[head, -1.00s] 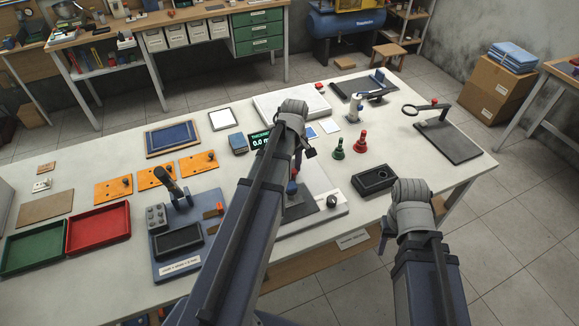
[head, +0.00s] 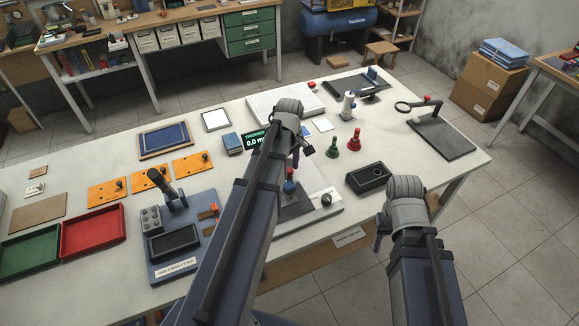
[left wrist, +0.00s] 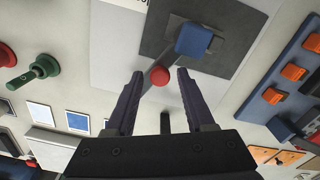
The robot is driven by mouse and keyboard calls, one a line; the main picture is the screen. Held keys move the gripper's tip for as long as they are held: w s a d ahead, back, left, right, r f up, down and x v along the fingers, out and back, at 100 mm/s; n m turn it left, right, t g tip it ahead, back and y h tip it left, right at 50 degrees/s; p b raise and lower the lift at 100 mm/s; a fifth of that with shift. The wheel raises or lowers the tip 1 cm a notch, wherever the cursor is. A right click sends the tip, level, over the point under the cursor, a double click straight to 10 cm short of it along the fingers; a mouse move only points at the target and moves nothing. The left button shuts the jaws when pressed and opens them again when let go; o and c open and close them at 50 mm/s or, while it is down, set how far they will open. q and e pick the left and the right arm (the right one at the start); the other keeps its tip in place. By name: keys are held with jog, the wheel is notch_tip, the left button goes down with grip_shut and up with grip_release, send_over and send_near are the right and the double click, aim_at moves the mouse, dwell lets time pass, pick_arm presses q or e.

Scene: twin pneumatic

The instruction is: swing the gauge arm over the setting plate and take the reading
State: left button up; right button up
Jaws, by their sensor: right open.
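The gauge arm is a thin grey bar with a red knob (left wrist: 159,76). It runs from a blue block (left wrist: 195,40) over a dark plate (left wrist: 160,45) in the left wrist view. My left gripper (left wrist: 158,74) is open, with its fingers apart on both sides of the red knob and gaps showing. In the head view my left arm partly hides the gauge, whose red knob (head: 290,172) still shows. A dark display (head: 254,142) labelled "THICKNESS" reads about 0.0, its end hidden. I cannot tell which piece is the setting plate. My right gripper (head: 380,236) is open at the table's front edge.
Green and red bell-shaped pieces (head: 354,139) stand right of the gauge, with a black tray (head: 368,178) in front of them. A stand with a ring (head: 441,135) is at the far right. Orange plates (head: 152,179) and red and green trays lie left.

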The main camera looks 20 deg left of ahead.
aim_at(289, 170)
pick_arm(q)
jog(key=shift+o, duration=0.4)
notch_tip(289, 170, up, 8)
jog(key=p, duration=0.8)
jog(key=shift+f, duration=0.1)
